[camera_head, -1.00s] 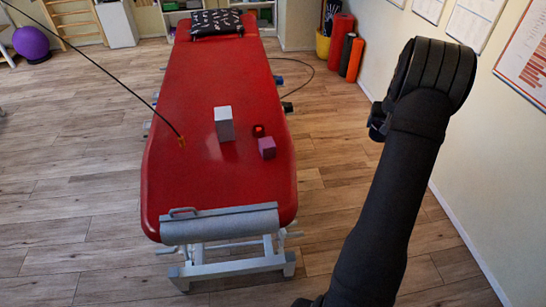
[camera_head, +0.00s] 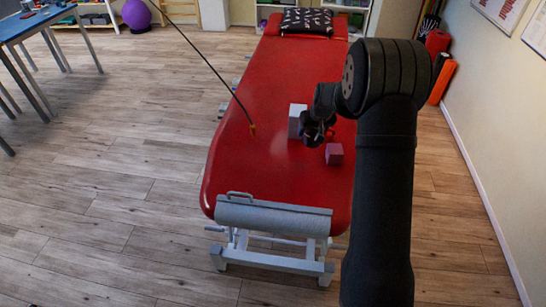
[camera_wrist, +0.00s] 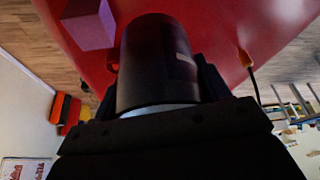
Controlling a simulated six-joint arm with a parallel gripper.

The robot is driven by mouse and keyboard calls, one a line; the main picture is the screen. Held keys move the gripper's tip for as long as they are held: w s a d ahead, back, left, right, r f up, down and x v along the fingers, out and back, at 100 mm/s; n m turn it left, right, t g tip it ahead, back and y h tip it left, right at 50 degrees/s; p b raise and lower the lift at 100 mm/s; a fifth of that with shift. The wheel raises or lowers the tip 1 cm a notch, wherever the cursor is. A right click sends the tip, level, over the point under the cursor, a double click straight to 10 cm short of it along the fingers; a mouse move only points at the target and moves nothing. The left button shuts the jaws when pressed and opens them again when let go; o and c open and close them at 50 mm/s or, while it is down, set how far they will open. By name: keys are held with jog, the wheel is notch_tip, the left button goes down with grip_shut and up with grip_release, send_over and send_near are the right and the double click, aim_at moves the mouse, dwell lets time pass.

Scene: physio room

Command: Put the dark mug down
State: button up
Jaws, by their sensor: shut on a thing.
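The dark mug (camera_wrist: 155,60) fills the middle of the wrist view as a dark cylinder with a pale label-like patch. My gripper (camera_wrist: 160,95) is shut on it, with a dark finger at either side. In the head view my gripper (camera_head: 314,127) is low over the red treatment table (camera_head: 262,175), close beside a white box (camera_head: 295,122). The mug is hard to tell from the dark gripper there. I cannot tell whether its base touches the table.
A purple cube (camera_head: 334,153) stands right of my gripper, with a small red thing (camera_head: 330,133) just behind it. A thin black cable with an orange tip (camera_head: 252,130) hangs to the left.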

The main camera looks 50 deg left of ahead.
jog(key=shift+n, duration=0.3)
jog(key=s+a+f, duration=0.2)
jog(key=s+a, duration=0.1)
jog(key=a, duration=0.1)
jog(key=s+a+f, duration=0.2)
jog(key=s+a, duration=0.1)
jog(key=s+a+f, duration=0.3)
jog(key=a, duration=0.1)
jog(key=shift+s+a+f, duration=0.1)
jog(key=shift+s+a, duration=0.05)
jog(key=shift+a, duration=0.15)
jog(key=shift+f, duration=1.95)
jog(key=shift+f, duration=0.15)
jog(key=o, duration=1.2)
jog(key=shift+c, duration=0.2)
jog(key=shift+d, duration=0.1)
jog(key=v, duration=1.2)
